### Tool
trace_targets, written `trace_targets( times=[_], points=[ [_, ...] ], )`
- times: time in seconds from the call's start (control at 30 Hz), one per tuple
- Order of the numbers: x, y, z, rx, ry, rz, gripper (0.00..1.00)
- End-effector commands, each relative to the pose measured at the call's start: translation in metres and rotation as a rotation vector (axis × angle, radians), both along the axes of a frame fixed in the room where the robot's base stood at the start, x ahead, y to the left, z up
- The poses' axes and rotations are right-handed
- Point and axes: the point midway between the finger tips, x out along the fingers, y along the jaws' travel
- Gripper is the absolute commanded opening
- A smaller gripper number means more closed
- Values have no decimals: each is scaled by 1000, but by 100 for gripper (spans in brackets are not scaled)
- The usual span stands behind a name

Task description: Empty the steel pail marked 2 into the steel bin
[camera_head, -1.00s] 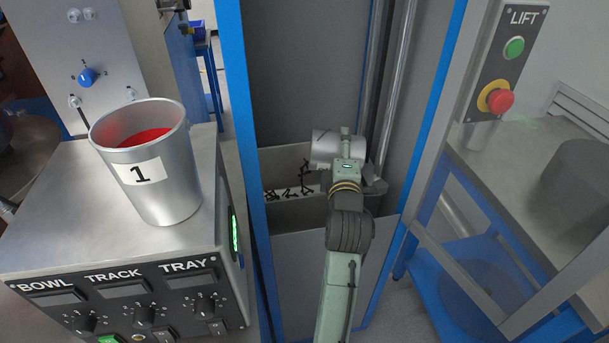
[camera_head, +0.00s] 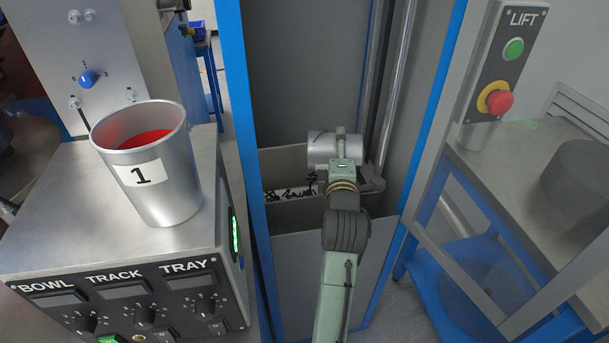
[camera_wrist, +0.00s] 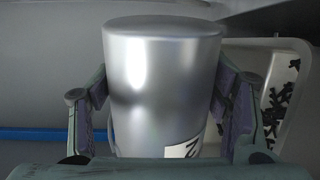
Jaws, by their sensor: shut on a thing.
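The steel pail (camera_head: 322,149) is held on its side, tipped over the steel bin, its mouth toward the left. My gripper (camera_head: 352,160) is shut around it. In the wrist view the pail (camera_wrist: 160,75) fills the middle, between the two fingers of my gripper (camera_wrist: 163,100), with a part of its white label at the lower edge. The steel bin (camera_head: 285,213) stands inside the blue-framed lift. Several small black parts (camera_head: 290,192) lie in the bin, a few of them close below the pail's mouth. The inside of the pail is hidden.
A steel pail marked 1 (camera_head: 165,190), red inside, stands on the control box (camera_head: 60,225) at the left. The lift's blue posts (camera_head: 245,150) flank the bin. A LIFT button panel (camera_head: 503,75) and a grey bench (camera_head: 530,170) are at the right.

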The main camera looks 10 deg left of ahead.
Motion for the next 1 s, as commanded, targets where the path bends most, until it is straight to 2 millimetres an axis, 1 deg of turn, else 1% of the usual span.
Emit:
trace_targets(
  times=[0.03, 1.0],
  points=[
    [0, 0, 3, -4, -5, 1, 9],
    [0, 6, 9, -106, -8, 1, 9]
  ],
)
